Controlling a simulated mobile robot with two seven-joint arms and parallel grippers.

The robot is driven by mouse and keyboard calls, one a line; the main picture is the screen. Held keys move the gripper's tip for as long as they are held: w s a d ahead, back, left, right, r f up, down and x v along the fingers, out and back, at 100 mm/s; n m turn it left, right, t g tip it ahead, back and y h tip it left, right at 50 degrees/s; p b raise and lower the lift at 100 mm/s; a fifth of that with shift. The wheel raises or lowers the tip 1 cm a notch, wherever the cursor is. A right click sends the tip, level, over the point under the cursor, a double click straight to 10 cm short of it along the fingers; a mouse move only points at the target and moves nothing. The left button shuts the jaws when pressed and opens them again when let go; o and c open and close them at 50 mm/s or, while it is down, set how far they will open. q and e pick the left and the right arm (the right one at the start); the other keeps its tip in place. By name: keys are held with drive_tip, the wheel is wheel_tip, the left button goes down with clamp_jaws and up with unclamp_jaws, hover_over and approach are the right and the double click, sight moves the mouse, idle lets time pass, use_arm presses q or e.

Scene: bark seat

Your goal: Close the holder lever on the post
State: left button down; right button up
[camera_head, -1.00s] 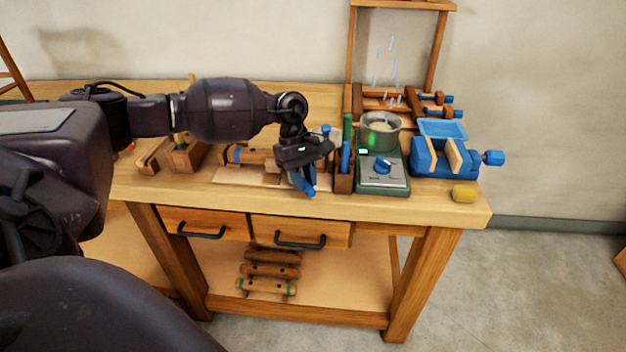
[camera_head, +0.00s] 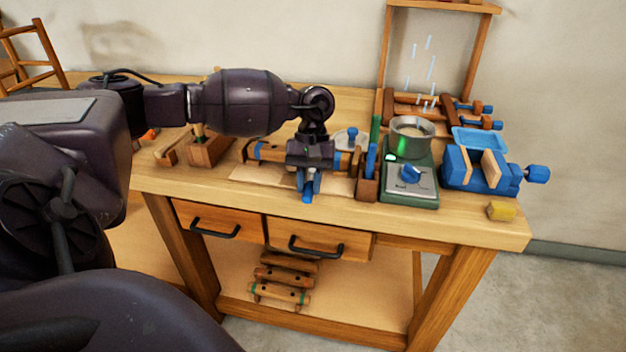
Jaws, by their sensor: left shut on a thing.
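My left gripper (camera_head: 308,184) points down over the front of the workbench. It is shut on a small blue piece (camera_head: 307,197), which looks like the holder lever; the fingers hide much of it. Behind it a brown wooden piece with blue bands (camera_head: 268,152), possibly the post in its holder, lies across the bench. The gripper and wrist cover its middle, so I cannot tell how far the lever is turned. My right gripper is not in view.
A green scale (camera_head: 411,193) with a metal pot (camera_head: 412,137) stands right of the gripper, beside a wooden pen holder (camera_head: 367,189). Further right are a blue vise (camera_head: 480,172) and a yellow block (camera_head: 500,211). A wooden block (camera_head: 209,151) stands left. The bench's front strip is mostly clear.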

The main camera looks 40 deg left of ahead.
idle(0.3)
use_arm(q)
drive_tip(key=c, duration=1)
unclamp_jaws()
drive_tip(key=v, duration=1.1)
drive_tip(key=shift+s, duration=0.1)
drive_tip(key=shift+s, duration=0.1)
